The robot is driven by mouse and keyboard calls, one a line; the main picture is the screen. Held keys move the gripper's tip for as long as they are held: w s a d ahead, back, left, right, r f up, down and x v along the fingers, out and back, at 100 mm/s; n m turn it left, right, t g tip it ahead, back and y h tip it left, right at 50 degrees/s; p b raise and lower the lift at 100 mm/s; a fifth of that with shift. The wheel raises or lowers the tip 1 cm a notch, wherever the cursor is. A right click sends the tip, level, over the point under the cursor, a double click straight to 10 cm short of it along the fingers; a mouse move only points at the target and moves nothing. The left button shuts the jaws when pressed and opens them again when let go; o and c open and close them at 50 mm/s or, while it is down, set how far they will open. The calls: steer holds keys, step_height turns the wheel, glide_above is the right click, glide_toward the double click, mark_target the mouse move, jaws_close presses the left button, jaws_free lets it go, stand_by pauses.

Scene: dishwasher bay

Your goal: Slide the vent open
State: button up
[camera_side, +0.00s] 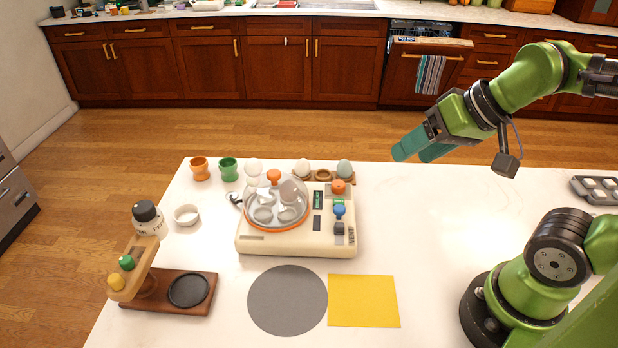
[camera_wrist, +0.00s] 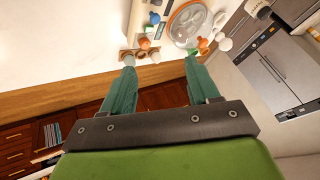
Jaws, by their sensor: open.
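A cream egg cooker (camera_side: 262,246) stands on the white table, with a clear domed lid (camera_side: 285,208) at its left side. An orange knob (camera_side: 273,176) tops the lid. Its right panel has an orange knob (camera_side: 338,187), a blue knob (camera_side: 339,211) and dark slots (camera_side: 317,223). In the wrist view the lid (camera_wrist: 187,24) lies beyond my teal fingers (camera_wrist: 160,62).
Eggs (camera_side: 303,166) and cups (camera_side: 199,168) stand behind the cooker. A wooden stand (camera_side: 175,308) with a dark disc is at front left. A grey round mat (camera_side: 287,301) and yellow square (camera_side: 364,301) lie in front.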

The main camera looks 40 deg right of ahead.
steer(key=shift+a+f, duration=0.1)
steer(key=shift+c, duration=1.2)
steer(key=m+g+h, duration=0.2)
steer(key=m+g, duration=0.3)
steer(key=g, duration=0.2)
glide_above(340, 222)
step_height(340, 222, down, 3)
step_height(340, 222, down, 16)
steer(key=shift+r, duration=0.1)
jaws_close()
